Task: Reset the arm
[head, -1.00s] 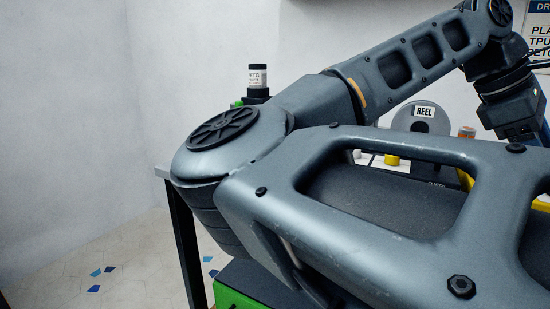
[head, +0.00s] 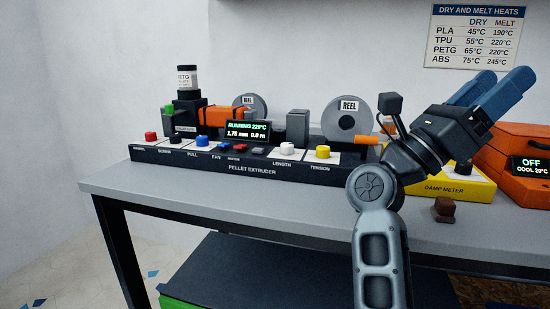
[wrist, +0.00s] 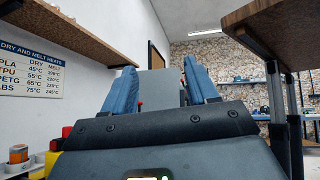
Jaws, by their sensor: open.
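My arm (head: 378,245) rises from the bottom of the head view, folded at the elbow in front of the bench. My gripper (head: 507,78) points up and to the right, above the yellow damp meter (head: 455,184) and in front of the wall. Its two blue fingers are apart and I see nothing held between them. In the wrist view the gripper (wrist: 159,68) shows its blue fingers spread, with a grey surface beyond them.
The pellet extruder (head: 250,168) stands on the grey bench (head: 230,205); its screen reads RUNNING 220°C. An orange box (head: 520,180) reading OFF is at the right. A small brown piece (head: 444,208) lies near the bench edge. A wooden shelf (wrist: 75,32) shows in the wrist view.

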